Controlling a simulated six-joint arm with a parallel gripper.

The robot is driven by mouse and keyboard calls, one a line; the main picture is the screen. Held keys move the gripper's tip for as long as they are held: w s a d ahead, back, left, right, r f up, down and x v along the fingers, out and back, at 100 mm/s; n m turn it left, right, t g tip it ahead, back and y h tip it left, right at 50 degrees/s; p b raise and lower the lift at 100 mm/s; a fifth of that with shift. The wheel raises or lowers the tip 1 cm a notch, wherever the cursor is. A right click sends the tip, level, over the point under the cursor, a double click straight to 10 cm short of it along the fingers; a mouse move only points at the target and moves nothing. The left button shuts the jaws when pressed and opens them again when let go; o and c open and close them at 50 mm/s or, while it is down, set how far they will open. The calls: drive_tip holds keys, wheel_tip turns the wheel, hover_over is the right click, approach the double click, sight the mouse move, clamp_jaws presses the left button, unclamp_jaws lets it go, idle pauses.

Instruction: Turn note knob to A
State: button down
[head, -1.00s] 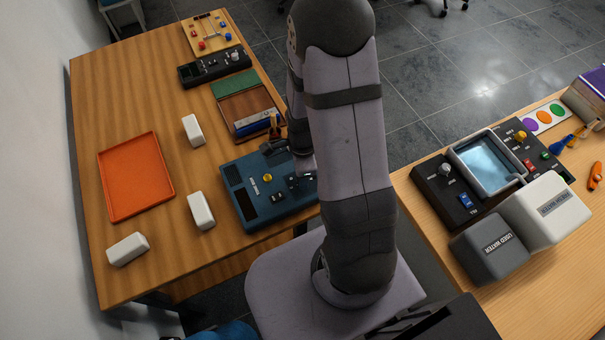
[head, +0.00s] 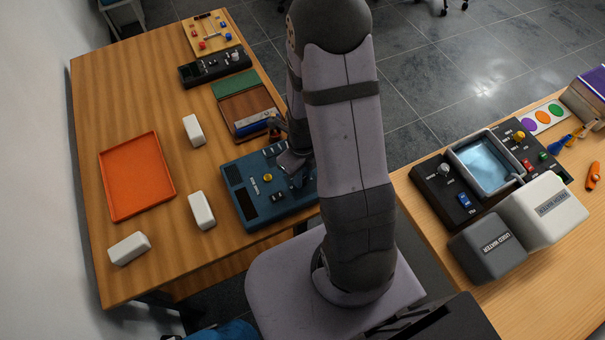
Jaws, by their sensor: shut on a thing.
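The blue instrument box (head: 240,212) lies at the table's right edge, with a dark grille, a yellow button (head: 268,177) and a dark switch (head: 278,197) on top. My gripper (head: 297,181) is over the right half of this box, pointing down and shut on what appears to be the note knob. The fingers and my arm hide the knob, so its pointer and the letters around it cannot be read. The right end of the box is also behind my arm.
An orange tray (head: 112,205), several white blocks (head: 201,210), a brown wooden case (head: 240,108) and a black device (head: 205,70) share the table. A second table at right holds a water-tank instrument (head: 437,188).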

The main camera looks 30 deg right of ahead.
drive_tip(key=shift+m, duration=1.6)
drive_tip(key=c, duration=1.6)
unclamp_jaws()
drive_tip(key=shift+r, duration=0.1)
drive_tip(key=shift+r+b, duration=0.5)
drive_tip(key=shift+r, duration=3.15)
